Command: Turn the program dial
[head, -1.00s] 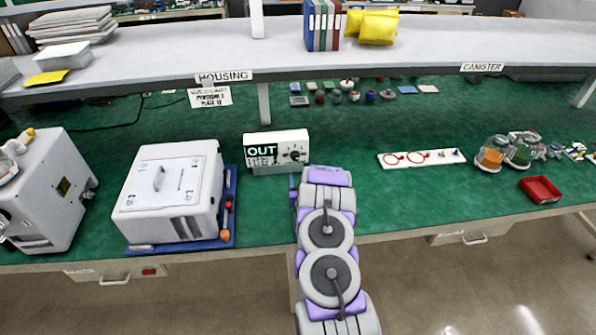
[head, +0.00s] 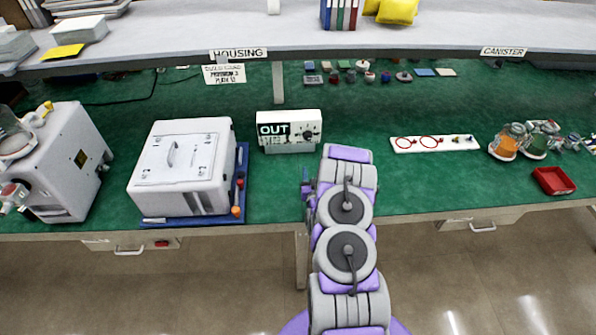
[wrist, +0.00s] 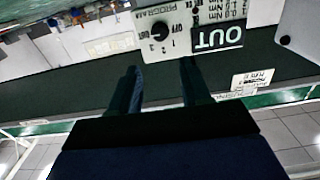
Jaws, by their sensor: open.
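The program dial (wrist: 159,31) is a black knob on a white control box, which also carries an OUT display (wrist: 217,38). In the head view the dial (head: 308,135) sits on the right of the box front (head: 290,119), on the green bench. My gripper (wrist: 157,68) is open and empty in the wrist view, its two dark fingers apart and pointing toward the box. The dial lies beyond the fingertips, between their lines and untouched. In the head view my arm reaches up to just right of the box; the fingers are mostly hidden there.
A white lidded housing (head: 183,165) stands on a blue tray (head: 242,165) left of the box. A white strip with red rings (head: 436,144) lies to the right, with jars (head: 507,142) and a red bin (head: 553,180) beyond. A shelf (head: 380,47) overhangs the bench's back.

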